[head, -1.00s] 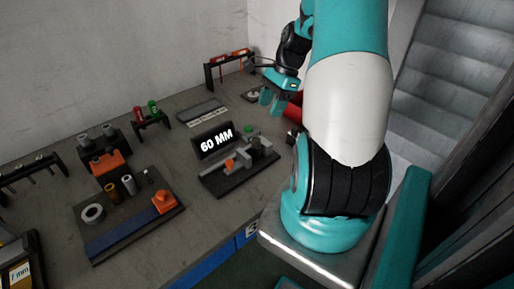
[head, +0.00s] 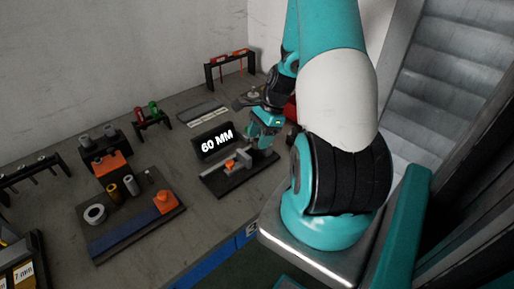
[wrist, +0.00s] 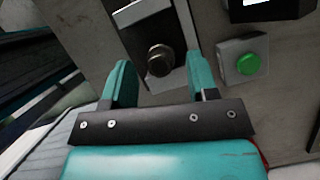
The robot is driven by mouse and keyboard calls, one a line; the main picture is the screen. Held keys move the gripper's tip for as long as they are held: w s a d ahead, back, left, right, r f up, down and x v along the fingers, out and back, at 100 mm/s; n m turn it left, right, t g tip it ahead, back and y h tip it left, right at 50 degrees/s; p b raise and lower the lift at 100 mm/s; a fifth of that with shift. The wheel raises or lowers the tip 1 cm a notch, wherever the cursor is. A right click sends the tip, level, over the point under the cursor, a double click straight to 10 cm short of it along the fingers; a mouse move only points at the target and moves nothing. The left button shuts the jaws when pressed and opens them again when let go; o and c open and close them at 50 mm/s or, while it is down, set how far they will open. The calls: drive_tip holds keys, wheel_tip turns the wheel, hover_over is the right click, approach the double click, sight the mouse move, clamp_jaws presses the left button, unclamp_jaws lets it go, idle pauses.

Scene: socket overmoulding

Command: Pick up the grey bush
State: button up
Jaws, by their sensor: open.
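In the wrist view a dark grey round piece (wrist: 160,60), which looks like the grey bush, stands on a dark fixture next to a light grey block. My gripper (wrist: 160,70) is open, with one teal finger on each side of the piece. I cannot tell how far the fingertips are above it, and no contact shows. In the head view my gripper (head: 259,144) is over the right end of the dark fixture plate (head: 232,184) and hides the piece there.
A "60 MM" display (head: 216,143) stands behind the fixture. A green button (wrist: 248,64) on a grey box is right of the gripper in the wrist view. At left, a tray (head: 132,236) holds a white ring, cylinders and an orange block. Grey cylinders (head: 85,141) stand on a rack behind it.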

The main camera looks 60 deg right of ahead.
drive_tip(key=c, duration=0.9)
drive_tip(key=shift+c, duration=0.2)
drive_tip(key=shift+r, duration=0.15)
